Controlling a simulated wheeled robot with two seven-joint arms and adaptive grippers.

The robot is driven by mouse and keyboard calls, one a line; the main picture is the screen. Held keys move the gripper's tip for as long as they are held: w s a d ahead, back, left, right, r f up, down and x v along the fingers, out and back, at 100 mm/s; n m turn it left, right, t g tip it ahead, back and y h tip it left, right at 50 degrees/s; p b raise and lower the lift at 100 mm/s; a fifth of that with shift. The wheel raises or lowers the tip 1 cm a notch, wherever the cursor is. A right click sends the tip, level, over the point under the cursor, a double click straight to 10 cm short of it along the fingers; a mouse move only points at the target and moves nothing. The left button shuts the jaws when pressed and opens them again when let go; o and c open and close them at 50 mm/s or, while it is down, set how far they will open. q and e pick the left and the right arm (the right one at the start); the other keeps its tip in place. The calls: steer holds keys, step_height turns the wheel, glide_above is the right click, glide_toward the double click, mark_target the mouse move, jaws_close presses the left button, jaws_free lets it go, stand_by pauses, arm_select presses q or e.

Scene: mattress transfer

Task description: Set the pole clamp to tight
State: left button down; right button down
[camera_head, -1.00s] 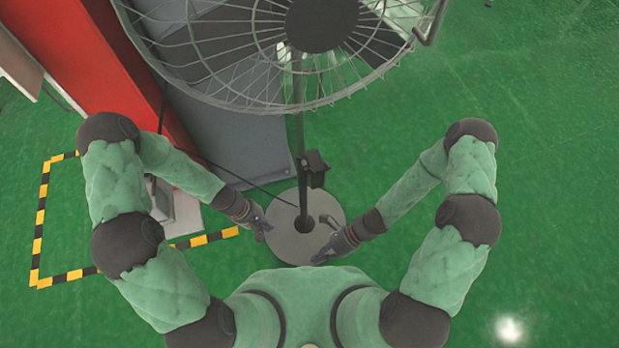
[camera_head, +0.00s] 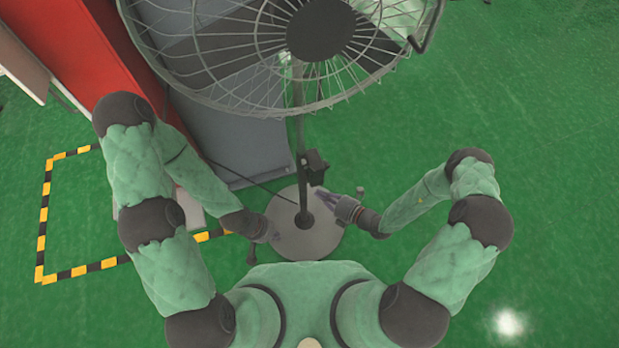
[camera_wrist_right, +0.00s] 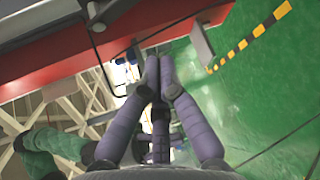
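The fan's dark pole (camera_head: 299,130) rises from a round grey base (camera_head: 308,246) in the head view. The pole clamp (camera_head: 315,165) is a small black block on the right side of the pole. My right gripper (camera_head: 316,191) is just below the clamp and right of the pole, pointing toward the pole. I cannot tell whether it touches. In the right wrist view its purple fingers (camera_wrist_right: 160,62) come together at the tips, with nothing visible between them. My left gripper (camera_head: 272,237) is low over the left part of the base; its fingers are too small to read.
The round wire fan cage (camera_head: 190,85) overhangs the pole at the top. A red column (camera_head: 105,60) and grey panel (camera_head: 235,140) stand to the left. A cable runs along the floor there. Yellow-black tape (camera_head: 42,225) marks the left floor. Green floor on the right is open.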

mark_target(309, 169)
steer(key=shift+a, duration=0.1)
steer(key=w+a+b, duration=0.2)
steer(key=w+a, duration=0.1)
steer(key=w, duration=0.4)
steer(key=shift+a+f, duration=0.4)
steer(key=shift+f, duration=0.05)
stand_by(0.5)
steer(key=shift+w+d+r, duration=0.15)
steer(key=shift+d, duration=0.25)
